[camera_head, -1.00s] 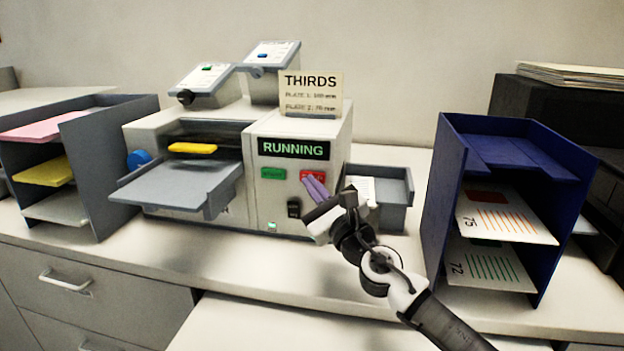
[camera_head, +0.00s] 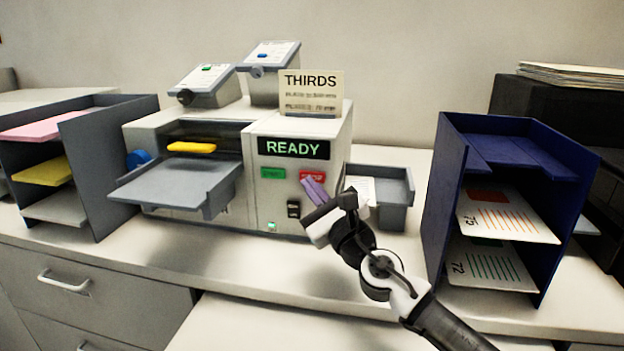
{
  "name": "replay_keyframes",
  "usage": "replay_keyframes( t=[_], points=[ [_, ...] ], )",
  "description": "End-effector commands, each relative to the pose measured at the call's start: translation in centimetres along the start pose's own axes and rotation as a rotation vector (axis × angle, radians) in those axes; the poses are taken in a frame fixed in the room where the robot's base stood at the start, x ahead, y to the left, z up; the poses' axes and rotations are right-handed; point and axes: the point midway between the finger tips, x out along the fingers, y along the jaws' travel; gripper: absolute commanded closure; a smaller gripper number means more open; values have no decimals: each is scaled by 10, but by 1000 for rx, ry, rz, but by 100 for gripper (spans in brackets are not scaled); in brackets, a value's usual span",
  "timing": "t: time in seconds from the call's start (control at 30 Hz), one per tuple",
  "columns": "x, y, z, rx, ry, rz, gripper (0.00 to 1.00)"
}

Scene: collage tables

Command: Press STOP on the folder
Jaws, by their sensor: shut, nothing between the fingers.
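The folder (camera_head: 264,187) is a pale machine on the counter, and its display (camera_head: 293,148) reads READY in green. A red button (camera_head: 312,175), the STOP one by its place and colour, sits on the front panel right of a green button (camera_head: 273,173). My gripper (camera_head: 314,189) is shut and empty, with its purple fingertips just below and in front of the red button. They cover its lower edge; I cannot tell whether they touch it. A black switch (camera_head: 293,209) is below the buttons.
A grey feed tray (camera_head: 178,187) juts from the folder's left side. A grey output tray (camera_head: 396,209) is at its right. A blue shelf (camera_head: 437,200) with cards stands further right, and a grey shelf (camera_head: 85,165) stands left. The counter front is clear.

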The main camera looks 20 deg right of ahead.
Motion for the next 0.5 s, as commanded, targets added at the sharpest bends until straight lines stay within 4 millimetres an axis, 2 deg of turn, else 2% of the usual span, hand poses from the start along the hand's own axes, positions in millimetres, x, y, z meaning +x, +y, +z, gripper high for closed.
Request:
replay_keyframes(
  t=[0.37,0.5],
  points=[
    [-3,2,2,0,1,0,100],
    [-10,7,6,-1,0,0,100]
  ],
)
